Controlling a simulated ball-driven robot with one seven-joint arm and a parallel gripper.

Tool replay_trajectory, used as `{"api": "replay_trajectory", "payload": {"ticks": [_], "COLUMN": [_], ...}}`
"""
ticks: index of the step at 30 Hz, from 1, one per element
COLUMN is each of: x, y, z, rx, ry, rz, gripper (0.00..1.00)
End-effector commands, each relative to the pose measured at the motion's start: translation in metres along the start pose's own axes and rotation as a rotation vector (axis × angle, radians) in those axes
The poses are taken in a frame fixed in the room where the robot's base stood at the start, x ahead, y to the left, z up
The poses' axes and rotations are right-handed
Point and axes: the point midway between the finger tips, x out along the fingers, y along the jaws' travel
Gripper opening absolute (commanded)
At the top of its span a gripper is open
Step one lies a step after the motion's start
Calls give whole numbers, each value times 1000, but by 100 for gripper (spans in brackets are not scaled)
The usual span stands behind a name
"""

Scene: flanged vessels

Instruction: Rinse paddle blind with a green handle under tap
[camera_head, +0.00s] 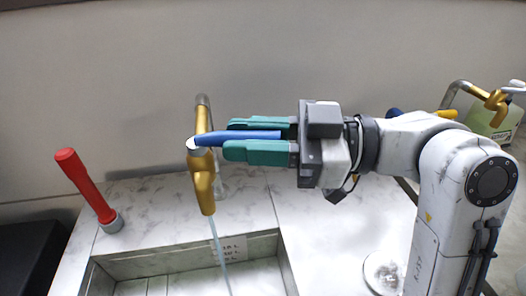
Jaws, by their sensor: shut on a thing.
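The gold tap (203,180) stands at the back of the sink, and a thin stream of water (220,255) runs from its spout. A blue lever (215,138) extends right from the tap's top. My gripper (237,138) reaches in from the right, its teal fingers shut on the blue lever. I see no paddle blind with a green handle. A pale round piece (385,271) lies on the counter at the lower right; I cannot tell what it is.
The sink basin (165,262) is cut off by the lower edge. A red-handled piece (85,185) stands tilted left of it. A second gold fitting (494,101) and a pale green container (495,126) are at the far right. The marble counter (320,235) right of the sink is mostly clear.

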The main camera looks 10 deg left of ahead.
Motion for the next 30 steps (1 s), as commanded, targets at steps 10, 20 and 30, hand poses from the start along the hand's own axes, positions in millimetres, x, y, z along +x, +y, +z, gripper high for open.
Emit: {"api": "replay_trajectory", "payload": {"ticks": [10,20,30], "x": [-1,-1,-2], "y": [-2,-2,-2], "z": [-1,-1,0], "rx": [1,1,0], "ry": [-4,-4,-4], "rz": [38,36,36], "gripper": [0,43,50]}}
